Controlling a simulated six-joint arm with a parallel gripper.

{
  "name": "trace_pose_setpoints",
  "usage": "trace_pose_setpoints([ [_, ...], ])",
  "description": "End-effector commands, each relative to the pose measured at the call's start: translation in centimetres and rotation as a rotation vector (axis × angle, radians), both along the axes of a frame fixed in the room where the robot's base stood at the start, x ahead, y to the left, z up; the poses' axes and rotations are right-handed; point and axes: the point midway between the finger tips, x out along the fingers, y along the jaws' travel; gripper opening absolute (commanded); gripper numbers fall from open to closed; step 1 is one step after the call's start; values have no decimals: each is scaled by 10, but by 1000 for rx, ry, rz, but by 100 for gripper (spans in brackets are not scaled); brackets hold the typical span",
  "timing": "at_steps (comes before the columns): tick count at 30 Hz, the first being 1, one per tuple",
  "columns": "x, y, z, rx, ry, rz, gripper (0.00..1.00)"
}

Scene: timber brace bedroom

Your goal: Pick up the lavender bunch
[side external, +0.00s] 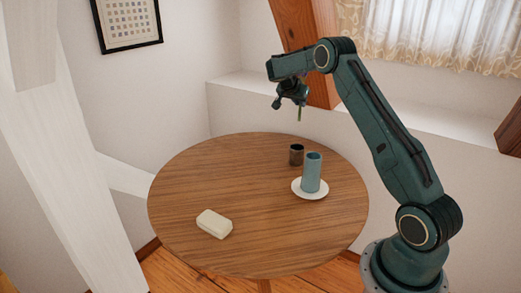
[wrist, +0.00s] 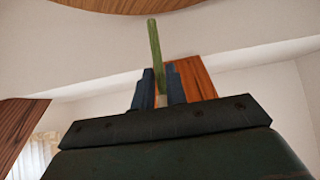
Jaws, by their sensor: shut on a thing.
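My gripper (side external: 291,101) is high above the back of the round table, clear of everything on it. In the wrist view its two fingers (wrist: 160,76) are shut on a thin green stem, which I take to be the lavender bunch (wrist: 155,42). The stem sticks out past the fingertips, slightly tilted. In the side view a short green piece of the bunch (side external: 299,114) hangs below the gripper. No purple flower heads can be made out.
The wooden table (side external: 185,190) holds a blue-grey cylinder (side external: 312,174) on a white saucer (side external: 311,194), a dark cup (side external: 296,155) behind it, and a cream block (side external: 214,223) at front left. The table's left and middle are clear. A timber brace (side external: 311,40) stands behind the gripper.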

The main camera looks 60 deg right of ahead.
Motion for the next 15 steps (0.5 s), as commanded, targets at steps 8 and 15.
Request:
trace_pose_setpoints([
  [8, 0, 0, 8, 0, -1, -1, 0],
  [15, 0, 0, 7, 0, -1, -1, 0],
])
